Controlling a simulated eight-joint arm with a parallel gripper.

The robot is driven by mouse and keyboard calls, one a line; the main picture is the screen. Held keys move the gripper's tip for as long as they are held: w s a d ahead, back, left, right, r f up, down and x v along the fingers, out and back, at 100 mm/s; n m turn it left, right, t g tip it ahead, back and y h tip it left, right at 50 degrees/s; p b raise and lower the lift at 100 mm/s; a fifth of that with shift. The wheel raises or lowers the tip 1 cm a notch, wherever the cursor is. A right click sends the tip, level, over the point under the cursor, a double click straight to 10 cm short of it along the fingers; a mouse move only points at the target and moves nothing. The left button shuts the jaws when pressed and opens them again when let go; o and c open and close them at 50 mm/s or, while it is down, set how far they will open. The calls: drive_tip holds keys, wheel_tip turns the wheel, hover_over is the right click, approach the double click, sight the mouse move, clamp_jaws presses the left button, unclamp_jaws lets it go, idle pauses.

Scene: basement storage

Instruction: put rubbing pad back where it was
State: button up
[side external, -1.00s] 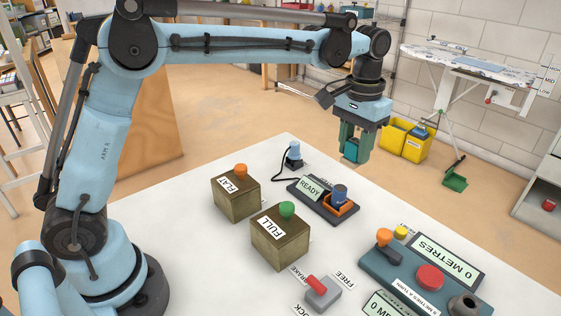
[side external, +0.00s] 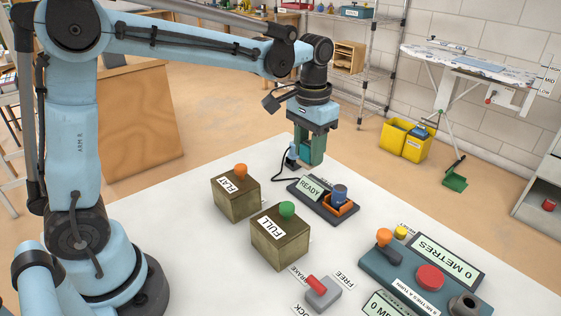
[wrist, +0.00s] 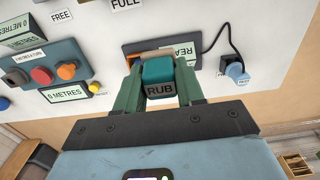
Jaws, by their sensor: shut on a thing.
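The rubbing pad (wrist: 159,70) is a teal block with a grey lower part labelled RUB. It sits between the two green fingers of my gripper (wrist: 160,88) in the wrist view, and the gripper is shut on it. In the side view my gripper (side external: 310,158) hangs above the far edge of the white table, behind the dark READY unit (side external: 309,189). The pad is hard to tell from the fingers there. The READY unit has an orange-rimmed tray (side external: 349,209) with a blue cylinder (side external: 340,191). In the wrist view the pad partly covers this unit.
A blue corded piece (side external: 292,157) stands close to my gripper on the left. A console (side external: 430,270) and a red lever (side external: 318,286) are at the front right. Yellow bins (side external: 404,141) stand on the floor beyond.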

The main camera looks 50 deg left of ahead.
drive_tip(key=a+f, duration=0.3)
drive_tip(key=a, duration=0.2)
drive_tip(key=s+a+f, duration=0.1)
drive_tip(key=a+f, duration=0.2)
drive_tip(key=a, duration=0.1)
drive_tip(key=a+f, duration=0.2)
drive_tip(key=a, duration=0.3)
drive_tip(key=shift+s+a+f, duration=0.35)
drive_tip(key=shift+f, duration=2.05)
drive_tip(key=shift+f, duration=0.1)
drive_tip(key=o, duration=1)
